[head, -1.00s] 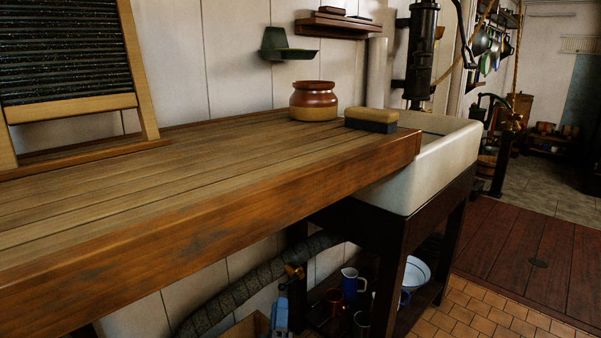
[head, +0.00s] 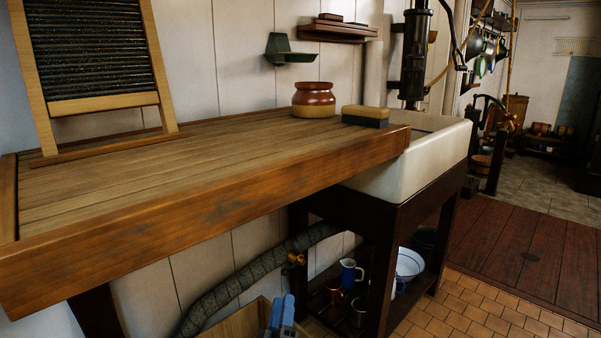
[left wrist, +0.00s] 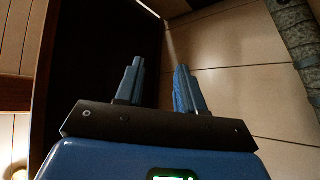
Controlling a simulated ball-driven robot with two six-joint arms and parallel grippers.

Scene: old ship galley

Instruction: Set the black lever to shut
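I cannot make out a lever clearly marked as the black one. A small brass fitting (head: 296,258) sits on the thick wrapped pipe (head: 235,279) under the counter; any lever on it is too small to tell. The wrapped pipe (left wrist: 297,38) shows there at upper right, apart from the fingers. My right gripper is not in view.
The wooden counter (head: 190,190) overhangs this space. The sink stand's dark leg (head: 382,275) and a low shelf with a blue jug (head: 351,271) stand to the right. A black pump (head: 414,55) rises behind the white sink (head: 425,160). A wooden box (head: 240,320) is low down.

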